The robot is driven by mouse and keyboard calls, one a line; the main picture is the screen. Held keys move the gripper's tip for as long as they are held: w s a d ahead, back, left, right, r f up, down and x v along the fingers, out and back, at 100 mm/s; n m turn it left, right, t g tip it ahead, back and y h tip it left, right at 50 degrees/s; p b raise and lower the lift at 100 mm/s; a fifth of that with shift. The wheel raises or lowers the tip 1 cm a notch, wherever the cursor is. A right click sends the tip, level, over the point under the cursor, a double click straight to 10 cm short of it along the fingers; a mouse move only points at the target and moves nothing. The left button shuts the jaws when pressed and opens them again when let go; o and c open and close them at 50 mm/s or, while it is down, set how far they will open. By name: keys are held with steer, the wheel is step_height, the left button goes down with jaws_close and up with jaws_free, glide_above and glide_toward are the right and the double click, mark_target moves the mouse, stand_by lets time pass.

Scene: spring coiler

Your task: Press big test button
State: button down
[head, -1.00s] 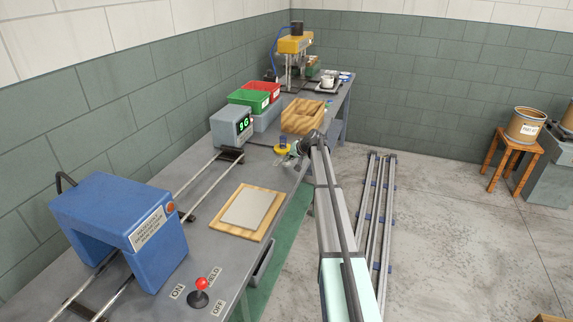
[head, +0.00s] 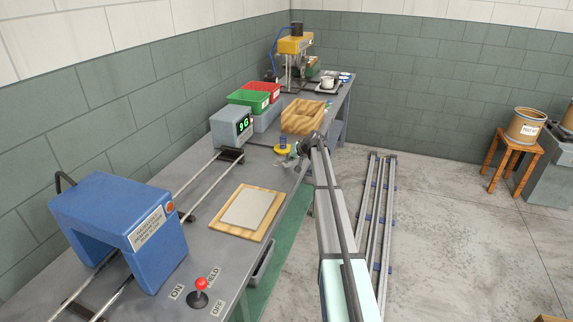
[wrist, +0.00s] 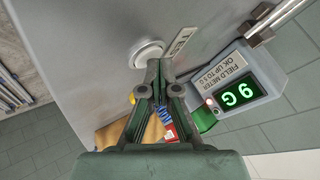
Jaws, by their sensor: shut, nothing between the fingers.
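The test button is a round white button (wrist: 147,52) on the grey bench top in the wrist view, with a "TEST" label (wrist: 184,40) beside it. My gripper (wrist: 158,68) is shut and empty. Its fingertips are at the button's edge in the picture; I cannot tell whether they touch it.
The grey field meter (head: 232,127) shows a green "9G"; it also shows in the wrist view (wrist: 240,90). A wooden tray (head: 302,117) and green bin (head: 248,98) stand behind. Nearer are a board with a grey sheet (head: 248,208), a red-knobbed lever (head: 200,290) and a blue demagnetizer (head: 120,228).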

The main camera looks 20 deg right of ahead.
mark_target(288, 164)
steer(key=shift+r, duration=0.75)
steer(key=shift+r+p, duration=0.75)
steer(key=shift+r, duration=1.75)
